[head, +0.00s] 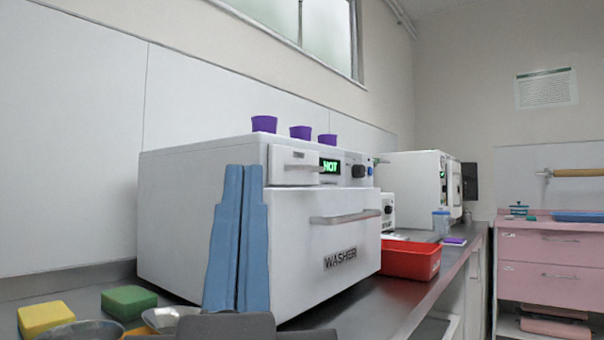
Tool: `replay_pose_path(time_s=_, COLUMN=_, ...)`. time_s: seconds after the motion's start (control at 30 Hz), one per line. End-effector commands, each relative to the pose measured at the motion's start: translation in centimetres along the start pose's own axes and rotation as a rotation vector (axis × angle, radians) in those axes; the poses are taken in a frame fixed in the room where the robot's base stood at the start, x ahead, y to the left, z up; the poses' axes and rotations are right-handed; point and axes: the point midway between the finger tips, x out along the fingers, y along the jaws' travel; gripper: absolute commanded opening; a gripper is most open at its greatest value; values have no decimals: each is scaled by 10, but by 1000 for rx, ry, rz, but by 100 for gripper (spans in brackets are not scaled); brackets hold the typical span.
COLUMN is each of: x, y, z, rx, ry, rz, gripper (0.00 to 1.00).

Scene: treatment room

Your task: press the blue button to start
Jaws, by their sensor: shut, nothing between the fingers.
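The white washer (200,200) stands on the counter, with a "WASHER" label and a bar handle on its front door. Its upper panel has a small drawer, a green-lit display (330,166) and a dark round knob (358,171). A small blue spot, which looks like the blue button (370,171), sits just right of the knob. My gripper (244,168) points up in front of the washer's left part, with its two blue fingers together and empty. It is left of the panel and covers part of the washer's body.
Several things stand around: three purple cups (300,132) on the washer, a red tray (410,259) to its right, sponges (128,302) and metal bowls (90,333) at front left. Another white machine (415,190) is farther back. A pink drawer cabinet (550,260) stands at right.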

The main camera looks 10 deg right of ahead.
Motion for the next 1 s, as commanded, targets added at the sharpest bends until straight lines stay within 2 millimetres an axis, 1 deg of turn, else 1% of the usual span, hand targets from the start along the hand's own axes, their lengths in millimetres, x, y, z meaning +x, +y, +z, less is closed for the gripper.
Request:
replay_pose_path(time_s=0.27, x=1, y=0, z=-1, rx=0, ry=0, rz=0, gripper=0)
replay_pose_path(time_s=0.37, x=9, y=0, z=-8, rx=0, ry=0, rz=0, gripper=0)
replay_pose_path(time_s=0.53, x=33, y=0, z=-31, rx=0, ry=0, rz=0, gripper=0)
replay_pose_path(time_s=0.63, x=41, y=0, z=-39, rx=0, ry=1, rz=0, gripper=0)
replay_pose_path(time_s=1.0, x=38, y=0, z=-36, rx=0, ry=0, rz=0, gripper=0)
